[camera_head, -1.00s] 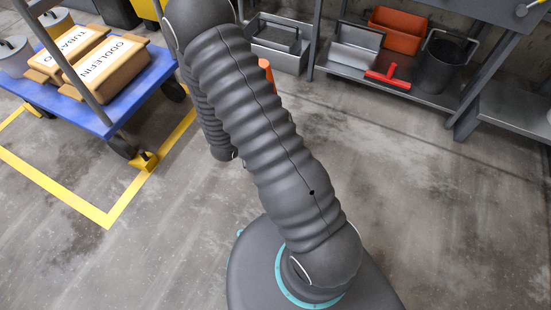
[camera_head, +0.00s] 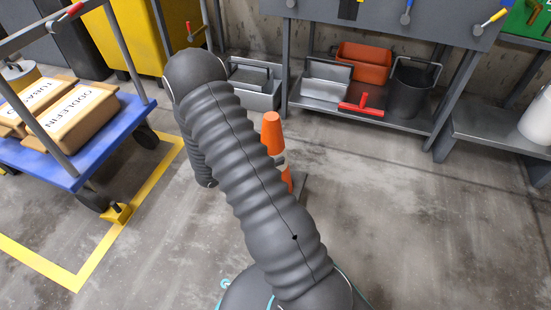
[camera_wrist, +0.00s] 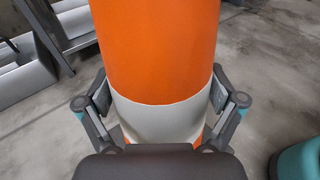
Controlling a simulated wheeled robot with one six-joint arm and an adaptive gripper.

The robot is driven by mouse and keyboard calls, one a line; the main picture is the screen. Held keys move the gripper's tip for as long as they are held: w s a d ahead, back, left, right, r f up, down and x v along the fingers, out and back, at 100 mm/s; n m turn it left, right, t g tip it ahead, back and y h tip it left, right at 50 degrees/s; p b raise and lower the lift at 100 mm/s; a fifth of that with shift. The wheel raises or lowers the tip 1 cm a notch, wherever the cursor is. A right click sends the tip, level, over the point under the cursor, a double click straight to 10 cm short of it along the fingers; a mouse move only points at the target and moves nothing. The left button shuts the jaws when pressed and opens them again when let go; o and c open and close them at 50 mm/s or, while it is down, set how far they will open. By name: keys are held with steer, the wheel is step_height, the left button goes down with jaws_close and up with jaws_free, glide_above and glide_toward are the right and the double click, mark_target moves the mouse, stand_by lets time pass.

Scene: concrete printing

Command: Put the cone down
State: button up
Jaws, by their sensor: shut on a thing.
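An orange cone (camera_head: 272,135) with a white band shows upright behind my arm in the head view, partly hidden by it. A corner of its dark base shows to the right of the arm. In the wrist view the cone (camera_wrist: 155,50) fills the middle, upright between the two fingers. My gripper (camera_wrist: 165,105) is shut on the cone, with a finger pad at each side near the white band. Whether the base touches the floor is hard to tell.
A blue cart (camera_head: 90,150) with boxes stands at left beside a yellow floor line (camera_head: 75,275). A metal shelf (camera_head: 400,115) with an orange bin (camera_head: 362,65) and a dark bucket (camera_head: 410,90) stands at the back. The concrete floor (camera_head: 420,220) at right is clear.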

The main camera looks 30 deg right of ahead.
steer(key=w+a+f+b, duration=0.2)
steer(key=w+a+f, duration=0.1)
steer(key=w+f, duration=0.3)
step_height(320, 180, down, 2)
steer(key=shift+w+a+f, duration=0.1)
steer(key=shift+w+a, duration=0.15)
steer(key=shift+a, duration=0.1)
stand_by(0.3)
steer(key=o, duration=1.5)
steer(key=shift+f, duration=0.2)
steer(key=shift+c, duration=0.2)
